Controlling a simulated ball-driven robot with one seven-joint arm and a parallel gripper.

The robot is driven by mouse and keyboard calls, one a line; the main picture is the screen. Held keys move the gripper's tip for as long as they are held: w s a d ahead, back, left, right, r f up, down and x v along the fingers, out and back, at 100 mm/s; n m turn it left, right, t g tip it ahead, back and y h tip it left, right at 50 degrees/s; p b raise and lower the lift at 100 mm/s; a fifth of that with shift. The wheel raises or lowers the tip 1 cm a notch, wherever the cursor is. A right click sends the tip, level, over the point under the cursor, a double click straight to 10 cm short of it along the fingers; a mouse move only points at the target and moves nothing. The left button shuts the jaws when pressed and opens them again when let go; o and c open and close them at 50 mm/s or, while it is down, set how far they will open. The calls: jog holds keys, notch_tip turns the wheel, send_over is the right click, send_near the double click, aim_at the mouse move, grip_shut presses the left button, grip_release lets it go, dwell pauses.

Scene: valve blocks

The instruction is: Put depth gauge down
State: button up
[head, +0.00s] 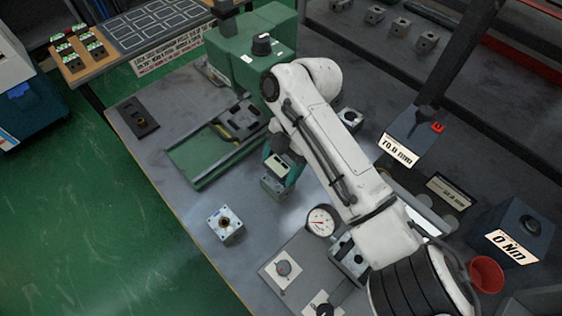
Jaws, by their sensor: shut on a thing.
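My white arm reaches from the lower right to the middle of the bench. My gripper (282,168), with teal fingers, is at its far end, low over the bench and pointing down. It is shut on a small grey device with a pale face, seemingly the depth gauge (275,185). The fingers and wrist cover part of it. I cannot tell whether its underside touches the bench.
A green machine (250,50) and its vise bed (205,150) stand behind. A black plate (138,115) lies at the left. The bench's front-left area is clear.

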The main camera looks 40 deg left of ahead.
jog(key=shift+f, duration=0.15)
jog(key=o, duration=1.3)
jog(key=shift+c, duration=0.2)
jog(key=shift+r+p, duration=0.45)
jog(key=shift+r, duration=0.3)
jog(key=b+v, duration=0.1)
jog(key=v, duration=1)
jog(key=shift+w+r+b, duration=0.2)
jog(key=shift+b, duration=0.1)
